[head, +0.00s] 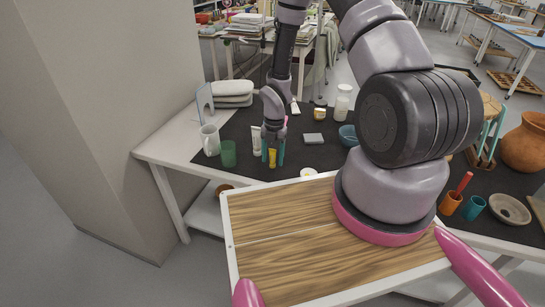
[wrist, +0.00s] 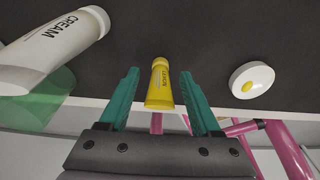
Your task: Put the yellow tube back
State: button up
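The yellow tube (head: 272,158) stands on the dark table mat near the front edge in the head view. It also shows in the wrist view (wrist: 159,84), between the two teal fingers. My gripper (head: 273,163) is at the tube, fingers pointing down in the head view. In the wrist view my gripper (wrist: 159,74) is open, with a visible gap between the tube and each finger. Whether either finger touches it cannot be seen, but none appears to.
A small white dish with a yellow centre (wrist: 252,80) lies to the right.

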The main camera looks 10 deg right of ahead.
notch_tip(320, 180, up, 12)
jog(key=w, duration=0.1)
jog(key=shift+d+r, duration=0.2)
jog(key=shift+d, duration=0.25)
jog(key=s+d+r+m+t+h, duration=0.1)
jog(key=s+d+r+m+t, duration=0.15)
jog(key=r+m, duration=0.75)
jog(key=s+d+r+m+t, duration=0.1)
jog(key=d+r+m, duration=0.3)
jog(key=r, duration=1.1)
jog(key=s+a+r+m+t+y, duration=0.1)
jog(key=s+r+m+t, duration=0.4)
jog(key=s+r+m, duration=1)
jog(key=r+m+y, duration=0.1)
jog(key=m, duration=0.3)
jog(key=shift+s+a, duration=0.3)
jog(key=shift+s, duration=0.05)
